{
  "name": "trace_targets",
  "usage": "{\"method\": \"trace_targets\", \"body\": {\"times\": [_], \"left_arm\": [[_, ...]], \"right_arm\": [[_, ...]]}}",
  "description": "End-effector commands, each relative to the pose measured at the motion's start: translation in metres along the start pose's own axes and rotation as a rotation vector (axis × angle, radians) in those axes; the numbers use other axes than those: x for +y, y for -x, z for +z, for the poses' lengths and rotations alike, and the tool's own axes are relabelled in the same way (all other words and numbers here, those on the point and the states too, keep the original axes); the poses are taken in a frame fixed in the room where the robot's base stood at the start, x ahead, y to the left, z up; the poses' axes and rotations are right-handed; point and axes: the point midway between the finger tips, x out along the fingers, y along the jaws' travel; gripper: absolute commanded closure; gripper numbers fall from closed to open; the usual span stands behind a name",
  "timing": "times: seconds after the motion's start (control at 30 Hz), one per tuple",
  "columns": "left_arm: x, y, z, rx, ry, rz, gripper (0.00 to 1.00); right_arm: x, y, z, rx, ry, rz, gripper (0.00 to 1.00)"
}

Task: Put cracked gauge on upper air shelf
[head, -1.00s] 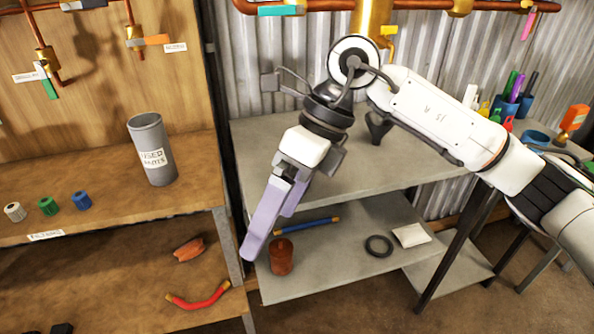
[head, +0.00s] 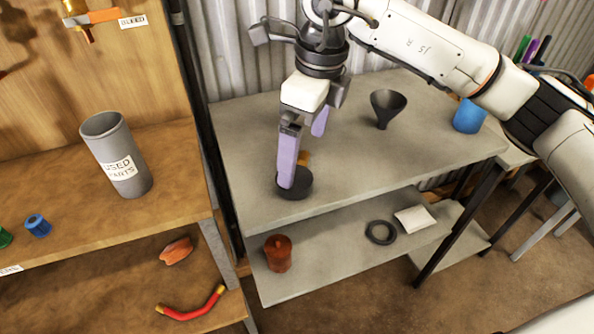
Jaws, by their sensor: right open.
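A dark round disc, which looks like the gauge (head: 296,187), lies on the grey upper shelf (head: 250,150) near its front edge. A small brass-coloured part shows just behind it. Its face is too dark to show a crack. My right gripper (head: 304,145) is open, with its lavender fingers spread and pointing down. The nearer finger overlaps the disc in the picture; I cannot tell whether it touches. The other finger is higher and behind. My left gripper is not in view.
A black funnel (head: 388,105) and a blue cup (head: 468,115) stand on the upper shelf. The lower shelf holds a red-brown can (head: 278,253), a black ring (head: 380,232) and a white packet (head: 411,220). A used-parts bin (head: 117,155) stands on the wooden bench left.

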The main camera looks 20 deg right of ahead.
Motion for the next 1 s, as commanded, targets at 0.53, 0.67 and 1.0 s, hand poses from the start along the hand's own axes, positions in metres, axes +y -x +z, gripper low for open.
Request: {"method": "trace_targets", "body": {"times": [0.53,0.67,1.0], "left_arm": [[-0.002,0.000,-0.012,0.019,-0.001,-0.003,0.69],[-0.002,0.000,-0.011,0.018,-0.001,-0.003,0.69],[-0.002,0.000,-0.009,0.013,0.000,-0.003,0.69]], "right_arm": [[0.004,-0.050,0.002,-0.001,0.002,0.000,0.00],[0.004,-0.050,0.002,-0.001,0.002,0.001,0.10],[0.004,-0.049,0.002,-0.002,0.001,0.001,0.46]]}}
